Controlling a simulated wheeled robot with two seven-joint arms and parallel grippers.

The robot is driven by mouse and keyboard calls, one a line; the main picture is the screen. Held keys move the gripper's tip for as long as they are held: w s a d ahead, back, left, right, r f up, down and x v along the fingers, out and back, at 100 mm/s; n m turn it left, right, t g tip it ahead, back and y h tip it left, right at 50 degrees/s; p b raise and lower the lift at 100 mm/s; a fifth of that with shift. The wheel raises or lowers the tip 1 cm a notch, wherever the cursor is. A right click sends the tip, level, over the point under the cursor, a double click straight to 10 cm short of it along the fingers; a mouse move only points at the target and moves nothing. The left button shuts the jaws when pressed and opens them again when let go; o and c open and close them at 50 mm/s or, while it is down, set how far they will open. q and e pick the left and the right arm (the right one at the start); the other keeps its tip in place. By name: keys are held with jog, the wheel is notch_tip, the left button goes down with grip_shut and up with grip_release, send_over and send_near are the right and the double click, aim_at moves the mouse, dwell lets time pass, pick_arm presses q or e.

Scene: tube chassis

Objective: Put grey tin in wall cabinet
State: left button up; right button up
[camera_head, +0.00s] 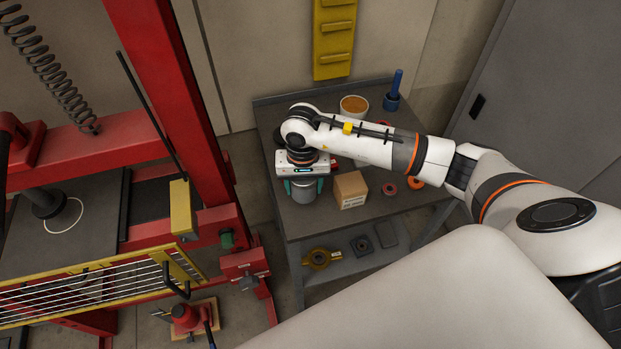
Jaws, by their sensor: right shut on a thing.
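My right gripper (303,184) reaches down over the left part of the grey workbench (312,213). Its teal fingers stand on either side of the grey tin (303,191), and it is shut on it. The tin looks upright. Its upper part is hidden by the gripper body, and I cannot tell whether its base touches the bench. My left gripper is not in view. A large grey door panel (540,90) with a dark handle stands at the right; I cannot tell whether it belongs to the wall cabinet.
A cardboard box (350,189) stands just right of the tin. An orange-topped tub (354,106), a blue tool (393,92) and small rings (390,188) are also on the bench. A red press frame (170,80) rises close at the left. A lower shelf holds a yellow part (319,259).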

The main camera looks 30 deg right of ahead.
aim_at(304, 195)
notch_tip(304, 195, down, 4)
jog(key=shift+r+p, duration=0.1)
jog(key=shift+p, duration=0.4)
jog(key=shift+f, duration=0.25)
jog(key=shift+d+f+b, duration=0.1)
jog(key=shift+f+b, duration=0.1)
jog(key=shift+b, duration=0.1)
jog(key=o, duration=1.1)
jog(key=shift+r, duration=0.1)
